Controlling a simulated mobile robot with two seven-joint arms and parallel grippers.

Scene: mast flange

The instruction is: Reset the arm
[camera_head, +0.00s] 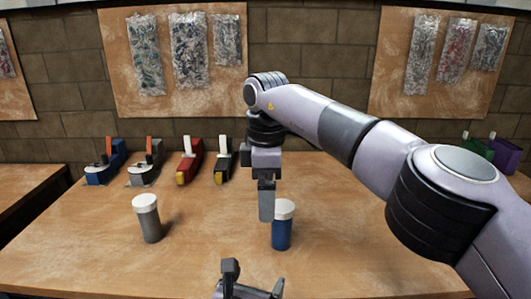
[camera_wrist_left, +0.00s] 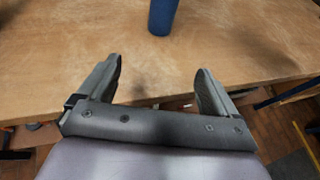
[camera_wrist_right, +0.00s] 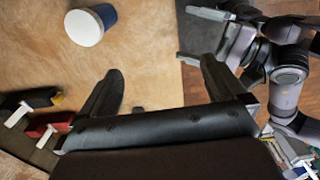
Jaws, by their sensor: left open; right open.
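My right arm comes in from the right in the head view and bends down over the table (camera_head: 200,235). Its gripper (camera_head: 266,218) points down beside a blue jar with a white lid (camera_head: 281,233), partly covering the lid. In the right wrist view, the right gripper (camera_wrist_right: 165,85) is open and empty, and the blue jar (camera_wrist_right: 88,27) stands apart, beyond the left finger. My left gripper (camera_head: 252,285) is low at the table's near edge. In the left wrist view, the left gripper (camera_wrist_left: 160,85) is open and empty, with the blue jar (camera_wrist_left: 163,16) ahead of it.
A grey jar with a white lid (camera_head: 148,220) stands to the left. Boards with hanging bags (camera_head: 190,50) line the wall.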

